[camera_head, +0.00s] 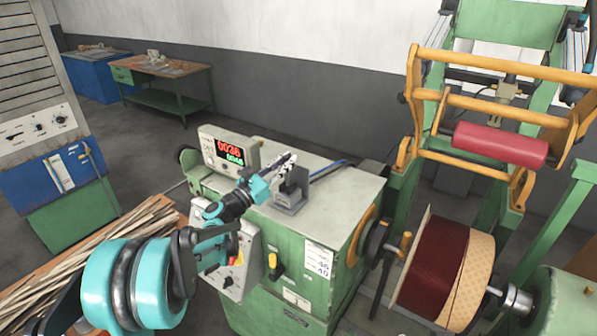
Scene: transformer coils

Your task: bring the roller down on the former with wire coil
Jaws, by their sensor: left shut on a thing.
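The red roller (500,146) hangs in the yellow frame (520,68) at the upper right, raised well above the former. The former (474,282) is tan, with a dark red wire coil (436,262) around it, and sits on a shaft at the lower right. My left gripper (284,163) reaches over the green machine's top. It is shut on the upper part of a small dark grey lever stand (290,196); the fingers partly hide the held part. My right gripper is not in view.
The green machine cabinet (300,268) has a counter box with a red and green display (228,150). A workbench (160,70) stands at the back. Wooden strips (120,235) lie at the lower left. A control cabinet (40,130) is at the left. Open floor lies behind the machine.

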